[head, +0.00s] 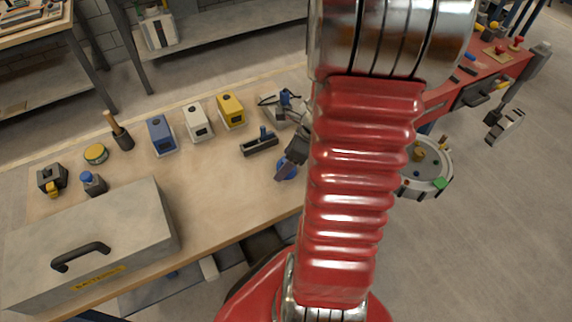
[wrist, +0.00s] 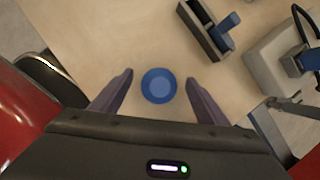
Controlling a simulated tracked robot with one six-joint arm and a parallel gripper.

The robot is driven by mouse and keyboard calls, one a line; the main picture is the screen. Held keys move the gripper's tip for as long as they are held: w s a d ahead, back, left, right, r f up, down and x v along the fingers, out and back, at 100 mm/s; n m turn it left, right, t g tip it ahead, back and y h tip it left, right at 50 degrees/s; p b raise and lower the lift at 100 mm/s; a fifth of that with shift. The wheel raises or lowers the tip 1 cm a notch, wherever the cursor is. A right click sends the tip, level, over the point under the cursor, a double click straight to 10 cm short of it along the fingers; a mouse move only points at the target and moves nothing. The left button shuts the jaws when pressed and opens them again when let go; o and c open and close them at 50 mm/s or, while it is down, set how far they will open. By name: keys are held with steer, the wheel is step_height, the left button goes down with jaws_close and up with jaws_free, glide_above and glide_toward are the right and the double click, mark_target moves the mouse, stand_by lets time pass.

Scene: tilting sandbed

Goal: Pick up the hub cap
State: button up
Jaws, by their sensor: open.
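The hub cap appears to be the round blue disc (wrist: 159,86) lying on the wooden bench top in the wrist view. It has a lighter blue centre. It also shows in the head view (head: 287,169), partly hidden behind my gripper. My gripper (wrist: 159,84) is open, with one dark finger on each side of the disc and bare bench showing between each finger and the disc. In the head view my gripper (head: 283,166) is over the right part of the bench, largely hidden by my red arm. I cannot tell the height of the fingertips above the bench.
A dark tool with a blue handle (head: 260,143) lies close by on the bench (head: 215,185). Yellow (head: 231,111), white (head: 197,122) and blue (head: 161,136) boxes stand behind. A grey toolbox (head: 135,215) fills the front left. A round tray (head: 428,190) stands beyond my arm.

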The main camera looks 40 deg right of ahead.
stand_by(0.5)
steer(key=c, duration=1.2)
steer(key=shift+o, duration=0.2)
step_height(320, 180, up, 10)
steer(key=shift+r, duration=0.1)
stand_by(0.5)
